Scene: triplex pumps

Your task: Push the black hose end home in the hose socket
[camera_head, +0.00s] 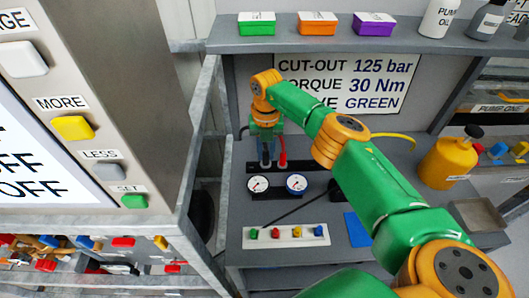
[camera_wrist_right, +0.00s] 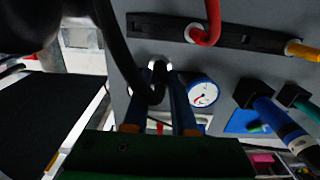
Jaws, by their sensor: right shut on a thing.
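My right gripper (camera_head: 266,158) points down at the left end of a dark socket strip (camera_head: 310,167) on the bench. In the right wrist view its blue fingers (camera_wrist_right: 157,78) are shut on the black hose (camera_wrist_right: 118,45), which loops down between them from the top. A pale metal ring shows at the fingertips. The hose end and the hose socket are not clear to see, so I cannot tell how far the end is in. The same strip (camera_wrist_right: 250,44) lies just beyond the fingertips. My left gripper is not in view.
A red hose (camera_head: 282,151) stands in the strip close beside my right gripper; a yellow hose (camera_head: 395,135) runs behind my arm. Two gauges (camera_head: 258,184) (camera_head: 297,182) and a white panel with coloured knobs (camera_head: 286,236) are in front. A yellow can (camera_head: 450,160) stands at right.

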